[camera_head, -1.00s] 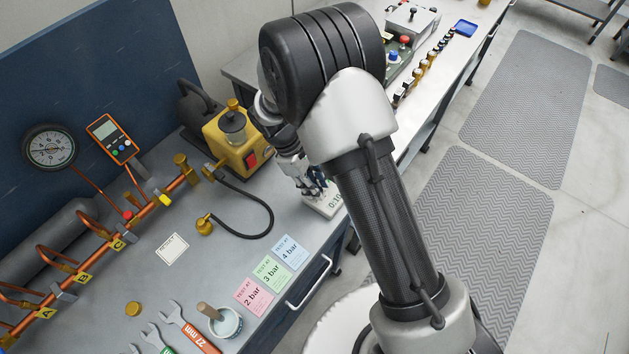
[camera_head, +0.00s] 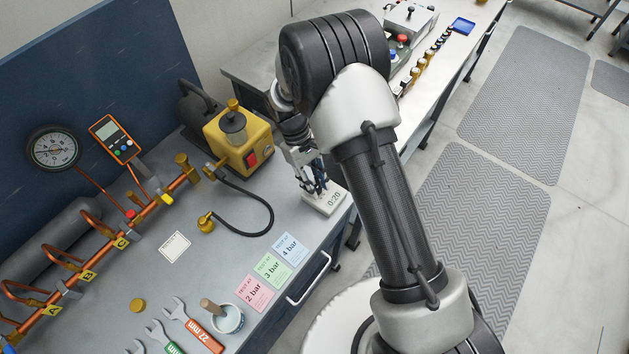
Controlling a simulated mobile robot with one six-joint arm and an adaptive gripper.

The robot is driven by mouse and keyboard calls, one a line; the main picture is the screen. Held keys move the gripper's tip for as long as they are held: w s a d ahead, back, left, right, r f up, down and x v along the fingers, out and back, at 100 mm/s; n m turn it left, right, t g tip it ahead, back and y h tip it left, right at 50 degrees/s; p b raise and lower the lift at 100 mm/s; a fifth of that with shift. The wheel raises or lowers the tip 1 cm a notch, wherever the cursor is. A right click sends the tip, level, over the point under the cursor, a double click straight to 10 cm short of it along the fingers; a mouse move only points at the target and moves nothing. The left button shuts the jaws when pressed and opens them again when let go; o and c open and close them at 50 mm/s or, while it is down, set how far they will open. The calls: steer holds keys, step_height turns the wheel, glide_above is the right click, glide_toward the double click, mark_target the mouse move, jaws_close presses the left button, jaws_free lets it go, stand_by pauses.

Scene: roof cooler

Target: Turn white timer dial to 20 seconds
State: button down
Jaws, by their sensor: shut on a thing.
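The white timer (camera_head: 326,203) is a small box near the right front corner of the grey workbench.
A yellow pump (camera_head: 238,140) with a black hose (camera_head: 268,208) stands left of the timer. Pink, green and blue cards (camera_head: 268,268) lie in front. A cup (camera_head: 227,319) and wrenches (camera_head: 180,325) lie nearer. Bare bench top surrounds the hose.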

steer(key=c, duration=1.3)
jaws_free()
steer(key=shift+c, duration=0.2)
steer(key=v, duration=0.8)
